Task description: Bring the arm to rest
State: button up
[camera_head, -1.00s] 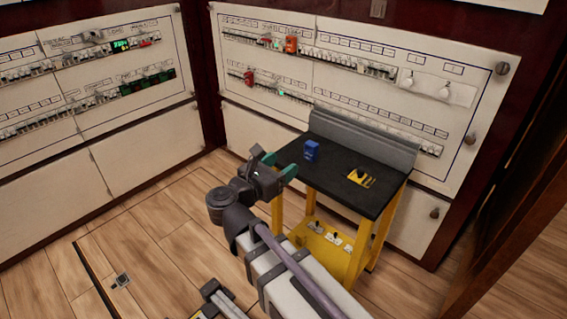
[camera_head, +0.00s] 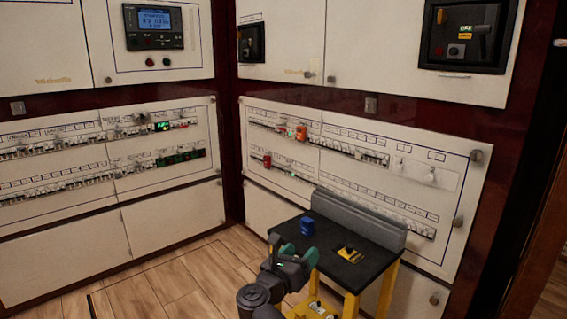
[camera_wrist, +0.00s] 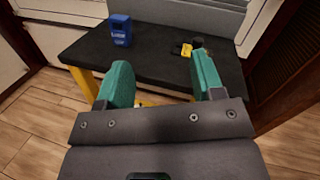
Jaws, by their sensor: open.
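My gripper (camera_head: 292,247) is at the lower middle of the head view, in front of the near left edge of the small black-topped table. In the wrist view my gripper (camera_wrist: 160,85) shows two green fingers spread wide with nothing between them. The fingers point toward the table (camera_wrist: 150,64) and appear apart from it. The lower part of my arm is cut off by the bottom edge of the head view.
On the table (camera_head: 335,268) are a blue block-like item (camera_head: 306,227) and a yellow and black item (camera_head: 348,254). Breaker panels (camera_head: 100,160) (camera_head: 400,180) line both walls behind. Wood floor (camera_head: 160,290) is open at the left.

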jog(key=a+n+y+p, duration=0.1)
jog(key=a+n+y, duration=0.8)
jog(key=n, duration=0.5)
jog(key=a+n+y+p, duration=0.1)
jog(key=a+n+y, duration=0.5)
jog(key=n+y, duration=0.6)
jog(key=s+d+f+n+g+h+p, duration=0.5)
jog(key=s+d+f+n+g, duration=0.2)
jog(key=n+g, duration=0.55)
jog(key=s+d+r+g+h+p, duration=0.1)
jog(key=s+d+r+h+p, duration=0.1)
jog(key=d+p, duration=0.35)
jog(key=s+d+r+n+g+h+p, duration=0.1)
jog(key=s+d+r+h+p, duration=0.15)
jog(key=d, duration=0.65)
jog(key=s+d+r+g+h+p, duration=0.1)
jog(key=s+d+r+p, duration=0.15)
jog(key=d, duration=0.45)
notch_tip(320, 180, up, 35)
jog(key=p, duration=3.5)
jog(key=shift+w+a+f, duration=0.15)
jog(key=shift+w+a, duration=0.15)
jog(key=shift+w, duration=0.15)
